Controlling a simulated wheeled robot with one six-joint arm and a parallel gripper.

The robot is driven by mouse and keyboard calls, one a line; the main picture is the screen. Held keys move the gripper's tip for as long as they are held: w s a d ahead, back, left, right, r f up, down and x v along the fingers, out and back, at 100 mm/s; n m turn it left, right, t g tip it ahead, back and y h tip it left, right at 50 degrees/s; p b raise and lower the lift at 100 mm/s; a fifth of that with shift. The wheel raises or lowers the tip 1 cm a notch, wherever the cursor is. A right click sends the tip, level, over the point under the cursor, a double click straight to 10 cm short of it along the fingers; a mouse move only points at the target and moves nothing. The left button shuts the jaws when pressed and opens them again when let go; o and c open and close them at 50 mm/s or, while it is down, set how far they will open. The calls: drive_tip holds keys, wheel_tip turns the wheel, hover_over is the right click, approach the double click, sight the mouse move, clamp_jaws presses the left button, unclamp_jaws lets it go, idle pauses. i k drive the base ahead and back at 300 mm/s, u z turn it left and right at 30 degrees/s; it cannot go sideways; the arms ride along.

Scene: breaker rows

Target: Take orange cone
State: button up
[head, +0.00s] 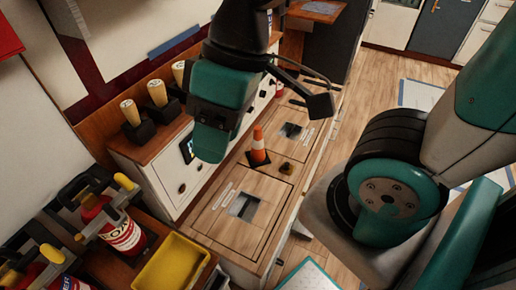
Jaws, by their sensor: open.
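The orange cone (258,146) is small, with a pale band and a dark base. It stands upright on the wooden counter in the middle of the head view. My gripper (210,142) shows as a green and black shape to the left of the cone in the picture, apart from it as far as I can see. Its jaws are open and seem empty. The gap between the fingers is mostly hidden from this angle.
A small brown object (287,168) sits just right of the cone. Cream-topped handles (157,92) stand in black holders on the left.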

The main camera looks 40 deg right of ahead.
sight(258, 156)
drive_tip(key=k, duration=0.5)
drive_tip(key=u, duration=3.2)
drive_tip(key=k, duration=1.75)
drive_tip(key=z, duration=2.35)
drive_tip(key=i, duration=0.5)
drive_tip(key=z, duration=0.1)
